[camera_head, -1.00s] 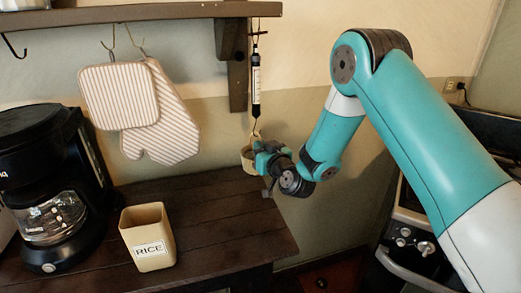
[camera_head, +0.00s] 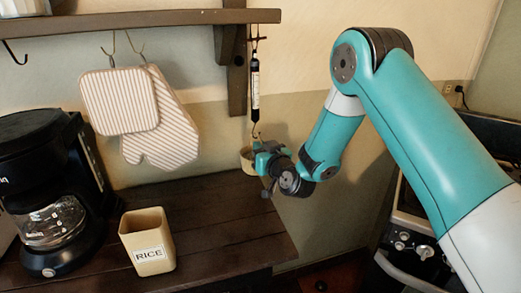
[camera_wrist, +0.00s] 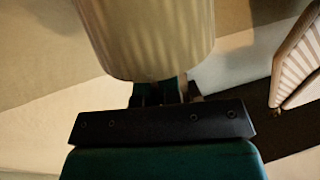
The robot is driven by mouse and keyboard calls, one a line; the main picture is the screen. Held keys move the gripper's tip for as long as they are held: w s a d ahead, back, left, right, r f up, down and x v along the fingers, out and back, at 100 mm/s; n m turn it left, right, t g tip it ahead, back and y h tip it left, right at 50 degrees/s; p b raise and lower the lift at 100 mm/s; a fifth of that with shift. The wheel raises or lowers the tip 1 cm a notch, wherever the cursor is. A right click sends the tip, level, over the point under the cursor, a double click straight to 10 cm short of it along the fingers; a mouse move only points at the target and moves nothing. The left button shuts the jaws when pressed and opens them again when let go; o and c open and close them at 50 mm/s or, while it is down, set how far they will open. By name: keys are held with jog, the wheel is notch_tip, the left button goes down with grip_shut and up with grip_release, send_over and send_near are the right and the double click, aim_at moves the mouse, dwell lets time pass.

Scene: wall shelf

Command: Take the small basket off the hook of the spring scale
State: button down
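The small cream basket (camera_head: 246,160) is at the lower end of the dark spring scale (camera_head: 255,92), which hangs below the shelf bracket. My gripper (camera_head: 262,154) is at the basket's right side and hides part of it. In the wrist view the ribbed basket (camera_wrist: 150,38) fills the top middle, right against my fingers (camera_wrist: 165,92). The fingers look shut on the basket, though their tips are hidden behind it. The scale's hook (camera_head: 255,134) is just above the basket; I cannot tell whether the handle still bears on it.
The wooden counter (camera_head: 220,215) below carries a rice canister (camera_head: 148,238) and a black coffee maker (camera_head: 45,190). A striped mitt (camera_head: 165,135) and pot holder (camera_head: 120,100) hang left of the scale. A stove (camera_head: 405,235) is at the right. The shelf (camera_head: 150,17) is overhead.

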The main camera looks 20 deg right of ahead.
dwell(0.4)
jog(key=shift+r+p, duration=0.35)
jog(key=shift+p, duration=0.2)
jog(key=d+b, duration=0.1)
jog(key=d+r+b, duration=0.1)
jog(key=d+b, duration=0.1)
jog(key=shift+w+d+r, duration=0.15)
jog(key=shift+d, duration=0.05)
jog(key=shift+d+b, duration=1.8)
jog(key=shift+b, duration=0.65)
jog(key=shift+r, duration=0.1)
